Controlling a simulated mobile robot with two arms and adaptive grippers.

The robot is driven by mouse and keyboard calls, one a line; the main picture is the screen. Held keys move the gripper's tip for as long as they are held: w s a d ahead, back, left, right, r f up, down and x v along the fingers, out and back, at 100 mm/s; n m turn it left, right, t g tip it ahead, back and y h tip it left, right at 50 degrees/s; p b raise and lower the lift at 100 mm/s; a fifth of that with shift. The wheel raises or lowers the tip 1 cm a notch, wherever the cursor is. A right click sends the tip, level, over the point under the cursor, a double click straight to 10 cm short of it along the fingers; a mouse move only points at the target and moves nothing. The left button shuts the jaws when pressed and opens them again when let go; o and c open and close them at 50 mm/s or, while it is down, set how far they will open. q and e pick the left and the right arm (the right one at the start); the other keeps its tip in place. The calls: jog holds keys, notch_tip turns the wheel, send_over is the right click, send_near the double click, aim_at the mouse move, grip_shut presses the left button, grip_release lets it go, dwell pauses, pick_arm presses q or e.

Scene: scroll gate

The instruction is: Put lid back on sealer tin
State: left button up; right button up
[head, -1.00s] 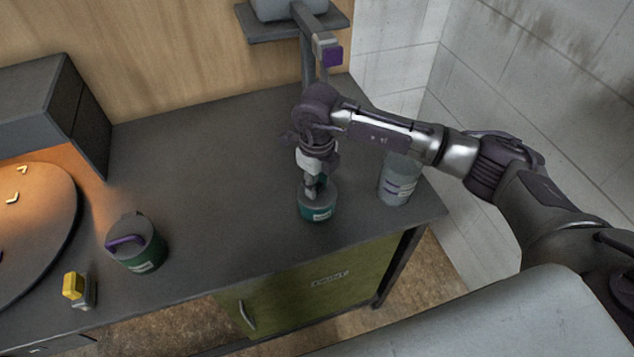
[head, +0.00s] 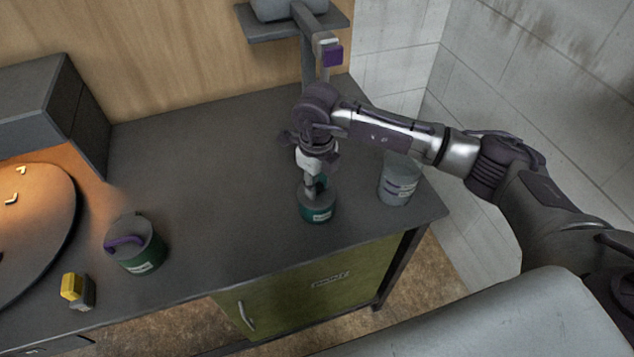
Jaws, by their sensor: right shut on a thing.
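The small teal sealer tin (head: 318,214) with a pale label stands near the right front of the dark worktop. A grey lid (head: 304,193) shows at its top; I cannot tell whether it is fully seated or just above the rim. My right gripper (head: 315,184) points down over the tin, shut on the lid at its middle. The gripper hides much of the lid and its grip. My left gripper is not in view.
A grey tin (head: 398,182) stands close to the right of the sealer tin. A green tin with a purple handle (head: 137,245) and a yellow-and-grey object (head: 77,291) are at the left, by a round plate (head: 40,225). A post with a purple tip (head: 332,55) rises behind. The middle worktop is clear.

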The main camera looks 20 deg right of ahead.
jog(key=o, duration=1.6)
jog(key=shift+r, duration=0.15)
jog(key=shift+r+p, duration=1.8)
jog(key=shift+r, duration=1.55)
grip_shut()
